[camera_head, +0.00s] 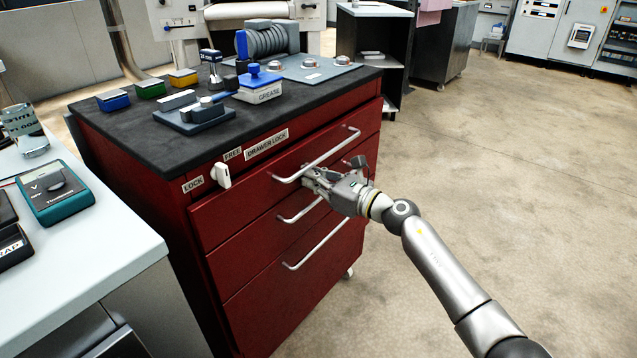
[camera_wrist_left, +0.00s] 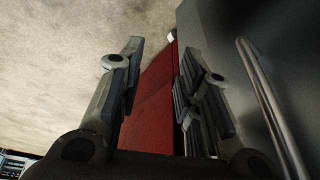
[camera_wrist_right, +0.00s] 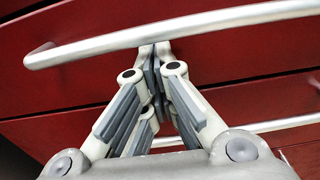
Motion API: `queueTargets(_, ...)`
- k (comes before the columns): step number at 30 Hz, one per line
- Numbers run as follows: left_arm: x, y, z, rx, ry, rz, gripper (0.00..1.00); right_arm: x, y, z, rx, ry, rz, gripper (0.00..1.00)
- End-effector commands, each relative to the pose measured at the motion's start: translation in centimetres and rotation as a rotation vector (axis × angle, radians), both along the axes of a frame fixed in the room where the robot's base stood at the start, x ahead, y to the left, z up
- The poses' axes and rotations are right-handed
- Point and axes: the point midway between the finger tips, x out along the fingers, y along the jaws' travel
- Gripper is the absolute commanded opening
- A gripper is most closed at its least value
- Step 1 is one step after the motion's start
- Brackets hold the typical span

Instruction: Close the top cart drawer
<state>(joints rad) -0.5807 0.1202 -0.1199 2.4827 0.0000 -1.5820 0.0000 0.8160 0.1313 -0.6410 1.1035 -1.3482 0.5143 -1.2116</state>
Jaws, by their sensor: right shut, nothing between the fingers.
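The red cart (camera_head: 145,185) stands left of centre in the head view. Its top drawer (camera_head: 235,205) has a long silver bar handle (camera_head: 322,156); I see no clear gap around its front. My right gripper (camera_head: 308,180) is shut and empty, with its fingertips at the top drawer front, just below the handle. The right wrist view shows the shut fingertips (camera_wrist_right: 155,52) close under the handle bar (camera_wrist_right: 200,28); I cannot tell whether they touch. My left gripper (camera_wrist_left: 160,65) is open and empty in the left wrist view, with the red cart side (camera_wrist_left: 155,105) beyond its fingers.
A white lever (camera_head: 222,176) is beside the DRAWER LOCK label. Two lower drawers have handles (camera_head: 318,245). Tools, a grease box (camera_head: 258,92) and small containers stand on the black cart top. A grey bench (camera_head: 95,235) is close on the left. The floor on the right is clear.

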Motion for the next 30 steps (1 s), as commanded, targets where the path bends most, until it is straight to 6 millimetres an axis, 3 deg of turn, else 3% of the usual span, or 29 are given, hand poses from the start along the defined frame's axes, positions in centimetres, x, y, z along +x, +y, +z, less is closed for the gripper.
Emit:
queueTargets(8, 0.0, 0.0, 0.0, 0.001, 0.000, 0.001, 0.32, 0.2, 0.1, 0.7, 0.009, -0.008, -0.005, 0.00)
queueTargets(14, -0.5, 0.1, -0.7, -0.005, 0.006, 0.005, 0.32, -0.2, -0.7, 0.1, 0.003, -0.003, -0.001, 0.00)
queueTargets(18, -0.3, -1.0, -0.6, -0.021, -0.071, -0.004, 0.32, -1.8, -3.2, -0.2, -0.002, -0.002, -0.002, 0.00)
queueTargets(21, -2.7, -0.9, 0.1, 0.000, -0.006, 0.001, 0.32, -4.2, -5.8, 0.7, 0.002, -0.008, -0.002, 0.00)
queueTargets(30, -2.2, -0.7, 0.3, -0.003, 0.005, 0.000, 0.32, -6.7, -10.3, -0.1, -0.001, 0.002, 0.000, 0.00)
